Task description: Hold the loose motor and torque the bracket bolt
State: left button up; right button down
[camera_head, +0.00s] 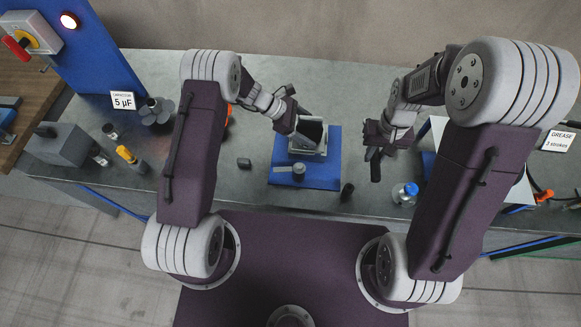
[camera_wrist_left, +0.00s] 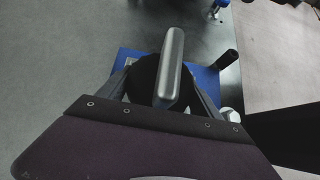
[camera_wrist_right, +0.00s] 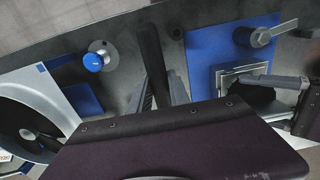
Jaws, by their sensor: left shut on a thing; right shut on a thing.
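The dark motor (camera_head: 311,131) stands in a pale grey bracket (camera_head: 308,152) on a blue plate (camera_head: 331,181). My left gripper (camera_head: 299,124) is shut at the motor from above left. In the left wrist view a silver bar (camera_wrist_left: 171,65) and the dark round motor body (camera_wrist_left: 143,75) lie between its fingers, which partly hide the bracket. My right gripper (camera_head: 375,152) is shut on a black-handled tool (camera_head: 376,171), right of the plate and apart from the bracket. The tool (camera_wrist_right: 152,55) also shows in the right wrist view.
Bench between plate and block is clear.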

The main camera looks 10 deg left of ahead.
dwell(0.4)
jog(key=s+a+f+n, duration=0.2)
jog(key=s+a+n, duration=0.5)
jog(key=s+a, duration=0.5)
jog(key=shift+s, duration=0.4)
jog(key=w+d+n, duration=0.2)
jog(key=w+n, duration=0.4)
jog(key=w, duration=0.1)
jog(key=w+d+n, duration=0.3)
jog(key=w+n, duration=0.4)
jog(key=shift+w+d+f, duration=0.15)
jog(key=shift+d+f, duration=0.15)
jog(key=shift+f, duration=0.25)
